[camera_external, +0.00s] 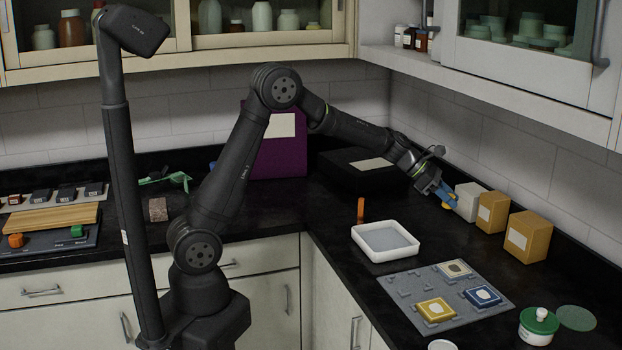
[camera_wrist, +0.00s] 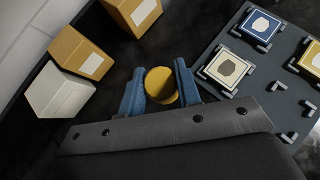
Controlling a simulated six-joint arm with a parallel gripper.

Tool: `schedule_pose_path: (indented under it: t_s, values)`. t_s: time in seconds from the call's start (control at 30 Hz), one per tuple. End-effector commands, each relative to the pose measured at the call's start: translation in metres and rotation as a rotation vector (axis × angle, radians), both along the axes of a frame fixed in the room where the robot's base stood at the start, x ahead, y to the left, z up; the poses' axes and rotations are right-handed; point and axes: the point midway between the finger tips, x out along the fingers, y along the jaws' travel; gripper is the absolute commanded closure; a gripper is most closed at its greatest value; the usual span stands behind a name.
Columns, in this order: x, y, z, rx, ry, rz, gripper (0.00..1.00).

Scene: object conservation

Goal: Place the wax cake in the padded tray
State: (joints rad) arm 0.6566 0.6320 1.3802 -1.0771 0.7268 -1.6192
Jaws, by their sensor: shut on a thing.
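The wax cake (camera_wrist: 161,84) is a round yellow disc between the blue fingers of my gripper (camera_wrist: 160,90) in the wrist view. The fingers are shut on it from both sides. In the external view my gripper (camera_external: 446,198) is at the right, just in front of the white box, and a small yellow part of the cake shows by the fingertips. I cannot tell whether the cake touches the counter. The padded tray (camera_external: 357,238), white with a grey pad, stands on the counter to the left and nearer the camera; it looks empty.
A white box (camera_external: 468,203) and two tan boxes (camera_external: 528,238) line the right wall. A grey board (camera_external: 460,322) with square tiles lies in front of the tray. An orange upright piece (camera_external: 360,208) stands behind it.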

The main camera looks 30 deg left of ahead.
Motion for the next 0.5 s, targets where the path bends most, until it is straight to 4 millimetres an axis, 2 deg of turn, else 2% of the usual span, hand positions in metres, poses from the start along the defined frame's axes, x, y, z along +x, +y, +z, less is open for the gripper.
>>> schedule_pose_path:
  t_s: [0.03,0.1,0.3,0.4,0.5]
  values:
    - [-0.016,0.018,-0.002,0.0,0.003,-0.038,0.91]
    - [-0.04,0.039,-0.007,-0.001,0.003,-0.104,0.91]
    - [-0.105,0.091,-0.014,-0.002,-0.001,-0.263,0.91]
    - [-0.129,0.109,-0.015,-0.001,-0.002,-0.314,0.91]
    - [-0.144,0.119,-0.016,-0.001,-0.003,-0.344,0.91]
